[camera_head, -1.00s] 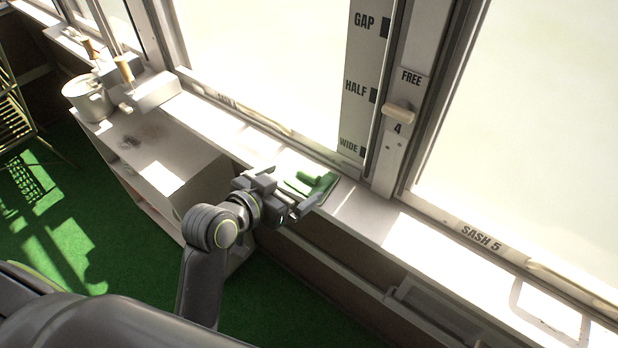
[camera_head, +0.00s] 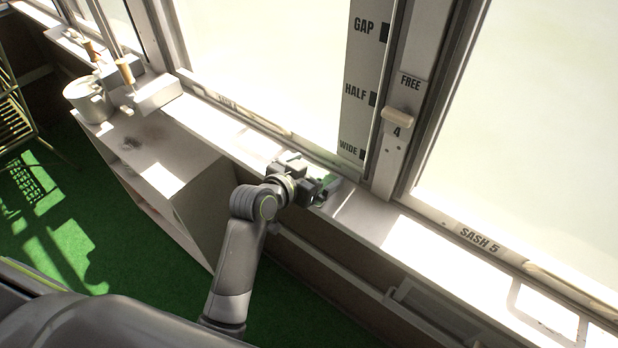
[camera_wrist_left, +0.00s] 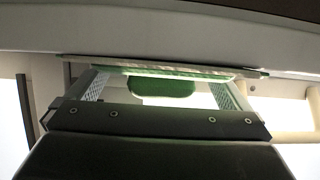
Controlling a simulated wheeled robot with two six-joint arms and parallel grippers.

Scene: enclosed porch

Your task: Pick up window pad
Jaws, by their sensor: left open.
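The green window pad (camera_head: 328,186) lies on the sunlit window sill (camera_head: 365,213), mostly hidden behind my left gripper (camera_head: 316,190) in the head view. In the left wrist view, the pad's green handle (camera_wrist_left: 162,87) shows between the two spread fingers of my left gripper (camera_wrist_left: 160,84), with a gap on each side. The pad's thin pale and green edge (camera_wrist_left: 190,72) runs across just beyond the fingertips. The gripper is open around the handle; I cannot tell whether it touches the pad. My right gripper is not in view.
A window post with a sliding knob (camera_head: 397,117) and a scale board (camera_head: 358,90) rise behind the sill. A low cabinet (camera_head: 150,150) stands left, with a metal can (camera_head: 88,100) at its far end. The sill right of the gripper is clear.

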